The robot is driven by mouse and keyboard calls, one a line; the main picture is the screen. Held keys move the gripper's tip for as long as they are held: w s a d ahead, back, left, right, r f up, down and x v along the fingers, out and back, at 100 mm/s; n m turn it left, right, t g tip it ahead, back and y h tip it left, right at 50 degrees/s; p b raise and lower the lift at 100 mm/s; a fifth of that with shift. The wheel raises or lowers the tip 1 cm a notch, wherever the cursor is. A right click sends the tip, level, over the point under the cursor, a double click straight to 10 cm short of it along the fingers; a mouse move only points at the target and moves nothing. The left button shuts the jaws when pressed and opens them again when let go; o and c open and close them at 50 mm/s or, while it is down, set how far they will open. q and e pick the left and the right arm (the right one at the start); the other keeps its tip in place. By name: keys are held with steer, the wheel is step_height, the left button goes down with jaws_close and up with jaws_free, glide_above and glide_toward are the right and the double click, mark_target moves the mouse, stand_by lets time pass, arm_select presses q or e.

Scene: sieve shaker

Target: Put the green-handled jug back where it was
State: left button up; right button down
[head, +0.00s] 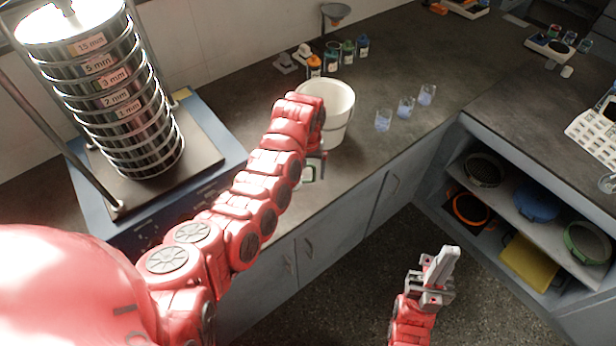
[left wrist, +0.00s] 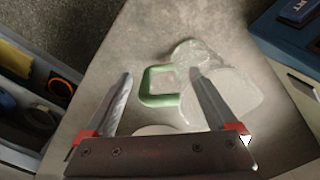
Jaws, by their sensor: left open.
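The green-handled jug (left wrist: 220,98) is clear and stands on the dark worktop in the left wrist view. Its green handle (left wrist: 150,88) lies between the two fingers of my left gripper (left wrist: 158,76) as seen there, with one finger overlapping the jug's body. I cannot tell whether the fingers touch it. In the head view the jug (head: 309,173) is mostly hidden behind my left gripper (head: 317,160), near the worktop's front edge. The left gripper is open. My right gripper (head: 437,274) is low over the floor, away from the jug; its jaw gap is unclear.
A white bucket (head: 338,112) stands just beyond my left gripper. The sieve stack (head: 125,95) on its blue shaker is left. Several small beakers (head: 405,107) stand right of the bucket, several bottles (head: 347,52) behind it. Open shelves (head: 520,205) are at the right.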

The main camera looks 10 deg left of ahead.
arm_select(q)
step_height(320, 180, up, 7)
steer(key=shift+r, duration=0.75)
